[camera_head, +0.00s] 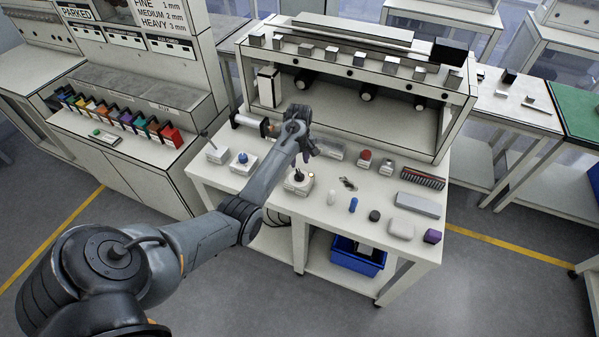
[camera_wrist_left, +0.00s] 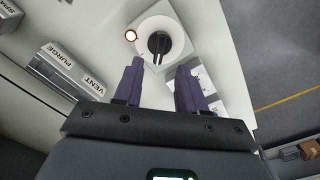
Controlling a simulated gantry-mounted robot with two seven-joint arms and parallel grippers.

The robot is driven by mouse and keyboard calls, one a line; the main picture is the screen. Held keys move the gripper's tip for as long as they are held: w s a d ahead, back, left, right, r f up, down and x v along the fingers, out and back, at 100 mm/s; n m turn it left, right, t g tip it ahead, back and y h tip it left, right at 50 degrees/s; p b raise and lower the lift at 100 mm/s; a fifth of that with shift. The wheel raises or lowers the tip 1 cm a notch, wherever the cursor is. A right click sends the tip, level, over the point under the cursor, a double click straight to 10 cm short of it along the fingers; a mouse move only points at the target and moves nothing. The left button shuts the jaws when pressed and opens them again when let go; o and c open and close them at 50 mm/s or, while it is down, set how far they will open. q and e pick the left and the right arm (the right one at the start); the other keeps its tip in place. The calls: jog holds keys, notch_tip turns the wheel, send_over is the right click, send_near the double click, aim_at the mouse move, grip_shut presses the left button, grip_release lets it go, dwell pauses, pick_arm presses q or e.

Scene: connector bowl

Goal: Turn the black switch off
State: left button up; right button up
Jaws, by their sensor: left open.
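The black switch (camera_head: 299,176) stands on a white box on the workbench, with a small orange light (camera_head: 311,175) at the box's corner. In the left wrist view the black switch (camera_wrist_left: 158,44) shows as a dark knob or lever on a pale round plate, with the lit lamp (camera_wrist_left: 130,36) beside it. My left gripper (camera_head: 309,152) is above the bench near the switch, partly hidden by my own arm. In the wrist view its two purple fingers (camera_wrist_left: 161,70) are apart and empty, with the switch just beyond the tips and between their lines. My right gripper is not in view.
A box with a blue knob (camera_head: 243,158) and another with a lever (camera_head: 215,153) stand left of the switch. A blue piece (camera_head: 353,205), a grey block (camera_head: 418,205) and several small items lie to the right. A shelf unit (camera_head: 350,105) rises behind. PURGE and VENT labels (camera_wrist_left: 75,72) are close by.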

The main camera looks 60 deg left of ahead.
aim_at(299, 172)
pick_arm(q)
notch_tip(299, 172, down, 7)
jog(key=shift+r+b, duration=0.1)
jog(key=shift+b, duration=0.3)
grip_shut()
